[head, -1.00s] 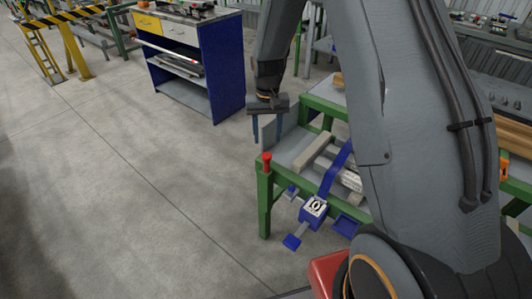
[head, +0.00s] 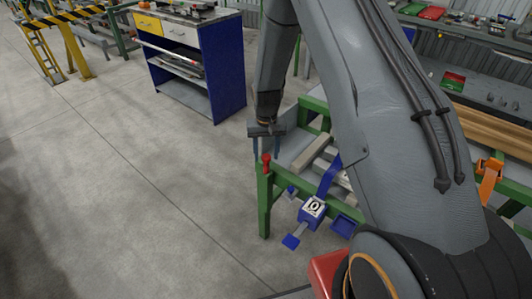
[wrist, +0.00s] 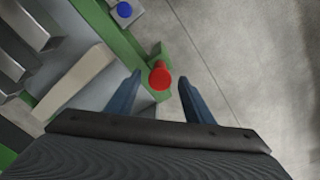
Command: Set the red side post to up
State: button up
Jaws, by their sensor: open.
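The red side post (head: 267,163) is a short red peg with a rounded top on the front left corner of the green-framed runout table (head: 264,205). In the wrist view the red post (wrist: 160,75) shows from above, between the two blue fingertips. My gripper (head: 267,158) points down at this corner, with its fingers on either side of the post in the head view. In the wrist view my gripper (wrist: 159,80) is open and empty, with a gap on each side of the post. I cannot tell how far the fingertips reach down beside it.
Pale bars (head: 318,155) lie on the table right of the post. A blue clamp-like device (head: 312,209) hangs at the table's front edge. A blue cabinet (head: 220,70) stands behind. The floor to the left is clear.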

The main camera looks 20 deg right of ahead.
grip_shut()
notch_tip(320, 180, up, 20)
jog(key=p, duration=0.6)
jog(key=shift+p, duration=0.35)
jog(key=shift+f, duration=0.15)
grip_release()
notch_tip(320, 180, up, 8)
jog(key=b, duration=0.2)
jog(key=shift+b, duration=0.35)
